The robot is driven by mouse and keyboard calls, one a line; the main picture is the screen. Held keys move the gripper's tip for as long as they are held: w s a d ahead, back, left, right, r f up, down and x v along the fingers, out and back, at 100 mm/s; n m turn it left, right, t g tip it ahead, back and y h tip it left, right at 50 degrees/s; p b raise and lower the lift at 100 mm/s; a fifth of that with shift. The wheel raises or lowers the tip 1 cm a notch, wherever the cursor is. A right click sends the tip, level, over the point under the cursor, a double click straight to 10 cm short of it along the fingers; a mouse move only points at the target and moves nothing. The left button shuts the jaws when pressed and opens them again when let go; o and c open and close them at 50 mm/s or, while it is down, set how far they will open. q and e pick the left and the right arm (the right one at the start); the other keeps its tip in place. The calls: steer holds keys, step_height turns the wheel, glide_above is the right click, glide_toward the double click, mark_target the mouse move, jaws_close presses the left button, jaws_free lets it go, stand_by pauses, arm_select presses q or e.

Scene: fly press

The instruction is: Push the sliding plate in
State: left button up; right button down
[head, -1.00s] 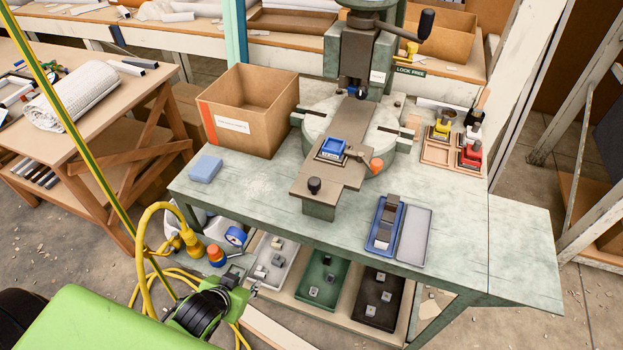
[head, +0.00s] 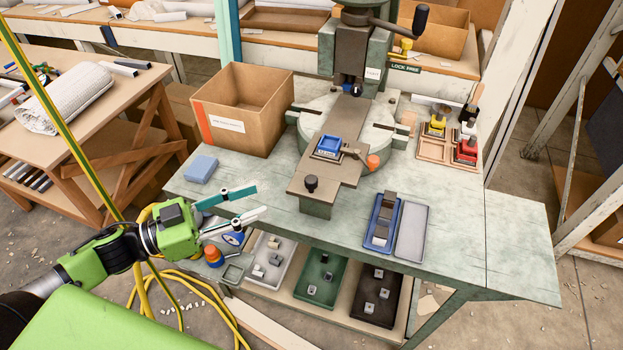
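The sliding plate (head: 323,175) is a brown-grey slab that sticks out toward the front of the fly press (head: 359,60). It carries a blue die piece (head: 329,146) and a black knob (head: 311,183) near its front end. An orange knob (head: 373,162) sits beside it on the right. My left gripper (head: 262,203) is at the table's front left edge, left of the plate and apart from it. Its two fingers point right and are spread, with nothing between them. My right gripper is not in view.
A cardboard box (head: 262,136) stands left of the press, with a blue block (head: 200,169) in front of it. A blue tray (head: 383,222) lies right of the plate. Coloured stamps stand in a wooden tray (head: 434,150). Parts trays lie on the shelf below.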

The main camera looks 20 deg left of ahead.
mark_target(311, 179)
arm_select(q)
steer(key=p+x, duration=0.1)
steer(key=x, duration=1.1)
steer(key=shift+w+d+r, duration=0.1)
steer(key=shift+w+r, duration=0.05)
steer(key=shift+w+d, duration=0.45)
steer(key=shift+d, duration=0.1)
jaws_close()
